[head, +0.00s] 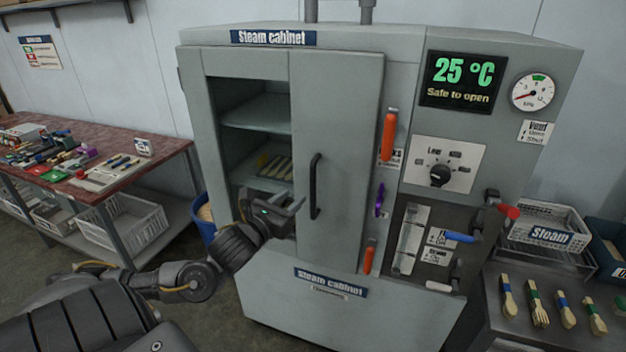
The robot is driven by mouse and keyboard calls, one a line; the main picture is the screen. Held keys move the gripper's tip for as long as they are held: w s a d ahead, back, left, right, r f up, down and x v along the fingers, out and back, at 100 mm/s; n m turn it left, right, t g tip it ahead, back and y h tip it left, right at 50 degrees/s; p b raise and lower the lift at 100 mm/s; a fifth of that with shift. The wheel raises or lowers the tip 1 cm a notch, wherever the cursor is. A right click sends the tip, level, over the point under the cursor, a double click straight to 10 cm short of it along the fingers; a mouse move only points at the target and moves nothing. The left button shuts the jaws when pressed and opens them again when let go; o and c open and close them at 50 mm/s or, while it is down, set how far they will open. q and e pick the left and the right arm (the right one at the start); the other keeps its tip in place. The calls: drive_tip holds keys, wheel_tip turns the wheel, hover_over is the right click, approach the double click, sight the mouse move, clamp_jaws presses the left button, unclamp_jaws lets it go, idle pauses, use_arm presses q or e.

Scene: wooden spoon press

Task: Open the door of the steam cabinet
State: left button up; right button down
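The grey steam cabinet (400,65) stands in the middle of the head view. Its door (345,125) is a flat grey panel with a black vertical bar handle (314,187) near its left edge. To the left of this panel, shelves (256,115) show inside; I cannot tell whether glass covers them. Several wooden pieces (277,167) lie on a lower shelf. My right gripper is out of view.
Orange latches (389,135) (369,257) and a purple one (379,200) line the door's right side. The display (462,82) reads 25 °C, "Safe to open". Tables with tools (160,160) and wooden utensils (480,335) flank the cabinet.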

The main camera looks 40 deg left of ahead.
sight(311, 181)
use_arm(q)
drive_tip(key=w+p, duration=0.1)
drive_tip(key=w, duration=0.2)
drive_tip(key=w+a+p, duration=0.1)
drive_tip(key=w, duration=0.2)
drive_tip(key=w+p, duration=0.2)
drive_tip(key=w, duration=0.1)
drive_tip(key=shift+a+r, duration=0.1)
drive_tip(key=shift+a, duration=0.05)
drive_tip(key=shift+w+a, duration=0.1)
drive_tip(key=shift+w, duration=0.75)
clamp_jaws()
